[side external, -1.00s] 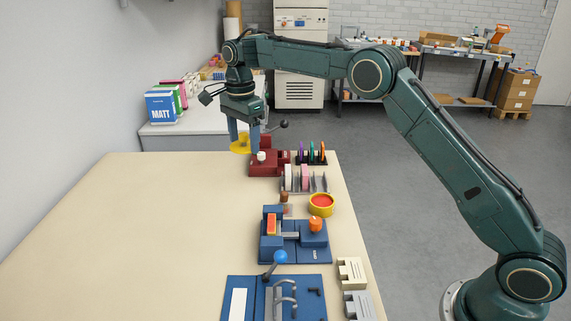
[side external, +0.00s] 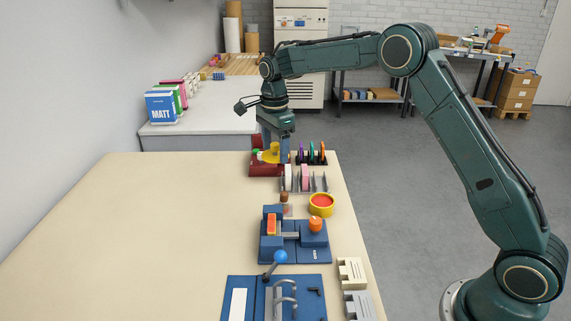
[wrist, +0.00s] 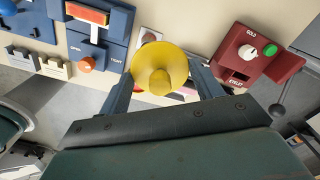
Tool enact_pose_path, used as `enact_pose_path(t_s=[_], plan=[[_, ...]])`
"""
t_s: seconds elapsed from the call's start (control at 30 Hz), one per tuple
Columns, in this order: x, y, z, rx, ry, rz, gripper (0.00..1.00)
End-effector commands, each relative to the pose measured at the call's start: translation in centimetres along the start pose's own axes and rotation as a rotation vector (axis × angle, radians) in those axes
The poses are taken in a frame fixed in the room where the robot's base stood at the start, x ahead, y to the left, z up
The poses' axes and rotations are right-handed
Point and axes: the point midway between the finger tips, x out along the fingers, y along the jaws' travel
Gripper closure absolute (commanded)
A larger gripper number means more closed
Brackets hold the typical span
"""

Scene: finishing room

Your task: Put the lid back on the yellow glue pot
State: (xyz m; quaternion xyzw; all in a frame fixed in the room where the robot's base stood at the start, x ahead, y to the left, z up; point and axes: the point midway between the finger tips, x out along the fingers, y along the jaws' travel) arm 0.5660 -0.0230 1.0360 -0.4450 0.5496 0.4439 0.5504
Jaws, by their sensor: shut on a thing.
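The yellow lid (side external: 270,157) is round with a raised knob. My gripper (side external: 275,153) is shut on it and holds it over the dark red box at the far end of the bench. In the wrist view the lid (wrist: 160,58) sits between the two blue fingers of my gripper (wrist: 163,85), knob toward the camera. The yellow glue pot (side external: 321,211) stands open nearer the side camera, with red showing inside its rim. The lid is apart from the pot. I cannot make out the pot in the wrist view.
The dark red box (wrist: 262,66) has a white knob and a lever. A rack of coloured discs (side external: 313,160) and a rack with white and pink pieces (side external: 305,184) stand between lid and pot. A blue fixture (side external: 292,252) stands just nearer. The bench's left side is clear.

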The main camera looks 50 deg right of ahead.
Motion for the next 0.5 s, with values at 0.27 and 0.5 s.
enact_pose_path(t_s=[0.27,0.5], plan=[[2.2,2.9,-4.3,0.127,0.001,0.001,0.57],[4.1,6.0,-7.5,0.230,0.001,-0.001,0.57]])
